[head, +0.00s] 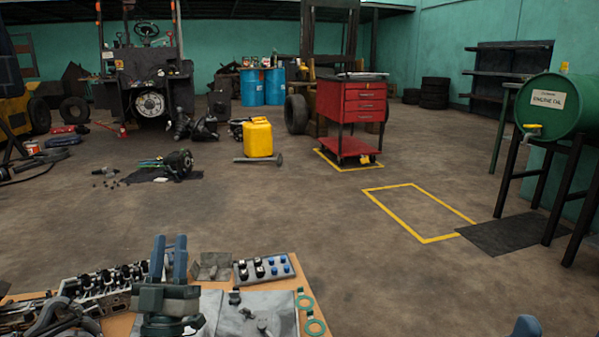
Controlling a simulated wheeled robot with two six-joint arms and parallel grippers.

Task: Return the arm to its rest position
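My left gripper (169,247) points up and away over the near workbench (307,292). Its two blue fingers stand apart with a narrow gap, and I see nothing between them. It shows in front of the parts on the bench; whether it touches any is unclear. Of my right arm, only a small blue-grey tip (527,326) shows at the bottom edge, so its gripper's state is hidden.
The bench holds an engine head (105,282), a tray of small parts (264,269), a grey cloth (270,312) and green rings (315,327). Beyond stand a red tool cart (365,105), a yellow canister (258,138) and a green oil drum (555,105).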

